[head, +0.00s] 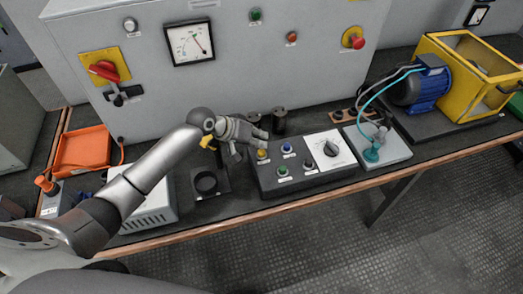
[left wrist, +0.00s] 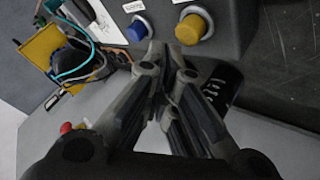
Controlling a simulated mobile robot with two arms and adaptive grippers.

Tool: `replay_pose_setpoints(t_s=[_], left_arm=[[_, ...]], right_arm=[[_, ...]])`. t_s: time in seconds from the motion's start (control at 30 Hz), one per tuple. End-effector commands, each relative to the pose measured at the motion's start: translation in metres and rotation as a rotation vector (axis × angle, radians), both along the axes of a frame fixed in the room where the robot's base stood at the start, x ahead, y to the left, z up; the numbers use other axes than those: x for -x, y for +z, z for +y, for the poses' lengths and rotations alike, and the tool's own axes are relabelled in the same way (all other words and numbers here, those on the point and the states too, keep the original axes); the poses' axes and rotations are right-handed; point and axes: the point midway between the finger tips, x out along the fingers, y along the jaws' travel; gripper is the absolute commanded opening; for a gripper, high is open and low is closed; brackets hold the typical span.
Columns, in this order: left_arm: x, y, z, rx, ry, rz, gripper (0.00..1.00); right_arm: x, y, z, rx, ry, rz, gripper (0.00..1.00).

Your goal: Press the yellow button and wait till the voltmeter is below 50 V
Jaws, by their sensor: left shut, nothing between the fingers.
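The yellow button (head: 262,155) sits at the upper left of the black control box (head: 318,181), beside a blue button (head: 287,149). In the left wrist view the yellow button (left wrist: 194,29) is just beyond my fingertips, to the right of the blue button (left wrist: 138,29). My left gripper (head: 262,137) is shut and empty, close to the yellow button; contact cannot be told. The voltmeter (head: 190,43) is a square white dial on the grey cabinet, its needle leaning to the right; the value is too small to read. My right gripper is not in view.
Green (head: 282,171) and grey (head: 308,164) buttons and a rotary knob (head: 331,149) share the box. Black cylinders (head: 279,120) stand behind it. An orange tray (head: 83,151) lies left.

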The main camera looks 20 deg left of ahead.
Motion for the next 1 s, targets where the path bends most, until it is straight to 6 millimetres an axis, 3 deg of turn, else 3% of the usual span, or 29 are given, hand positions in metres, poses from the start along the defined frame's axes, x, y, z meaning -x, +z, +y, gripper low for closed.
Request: replay_pose_setpoints(t_s=[1.0], left_arm=[[0.0003,-0.0087,-0.0001,0.0,0.0,0.001,0.0]], right_arm=[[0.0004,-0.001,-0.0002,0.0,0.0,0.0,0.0]])
